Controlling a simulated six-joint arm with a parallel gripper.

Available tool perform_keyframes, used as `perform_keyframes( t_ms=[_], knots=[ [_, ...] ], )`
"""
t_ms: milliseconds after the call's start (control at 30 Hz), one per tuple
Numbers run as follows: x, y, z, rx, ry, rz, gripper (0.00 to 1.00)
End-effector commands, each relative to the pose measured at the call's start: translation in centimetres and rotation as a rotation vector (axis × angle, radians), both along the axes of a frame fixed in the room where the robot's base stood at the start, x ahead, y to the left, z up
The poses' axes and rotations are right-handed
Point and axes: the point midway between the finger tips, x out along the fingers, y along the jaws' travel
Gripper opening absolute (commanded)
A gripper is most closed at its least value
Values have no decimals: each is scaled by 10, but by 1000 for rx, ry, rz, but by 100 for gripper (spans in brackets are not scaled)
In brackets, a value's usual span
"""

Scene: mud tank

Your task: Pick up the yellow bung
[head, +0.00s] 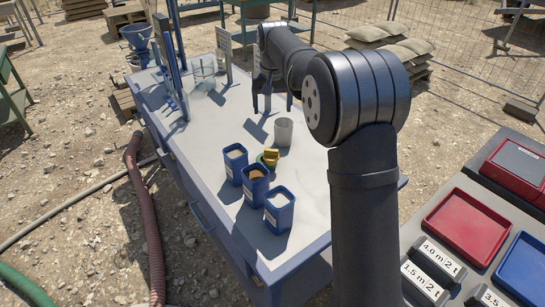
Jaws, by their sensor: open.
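The yellow bung (271,154) appears to be the small yellow thing on the pale tabletop (318,190) in the head view. Something green shows under or beside it; I cannot tell whether it rests on that. My gripper (271,105) is above the table, farther back than the bung and apart from it. Its two dark fingers point down and are spread, with nothing seen between them. The gripper's upper part is partly hidden by a grey plate and my arm.
A grey cup (284,132) stands just behind the bung. Three blue bins (236,164), (256,186), (279,210) stand in front and left of it. Blue upright frames and clear glassware (203,73) are at the back left.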

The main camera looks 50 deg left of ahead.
Motion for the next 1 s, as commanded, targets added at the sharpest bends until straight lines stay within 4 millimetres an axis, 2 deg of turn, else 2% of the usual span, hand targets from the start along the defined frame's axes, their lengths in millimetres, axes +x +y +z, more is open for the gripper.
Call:
perform_keyframes(
  t_ms=[33, 100, 300, 467, 800, 1000],
  knots=[
    [5, 8, -14, -23, 22, -50, 77],
    [10, 16, -27, -50, 44, -116, 77],
    [17, 28, -51, -99, 81, -235, 77],
    [19, 29, -64, -110, 89, -259, 77],
    [18, 29, -134, -111, 89, -257, 77],
    [18, 29, -167, -109, 89, -256, 77]
  ],
)
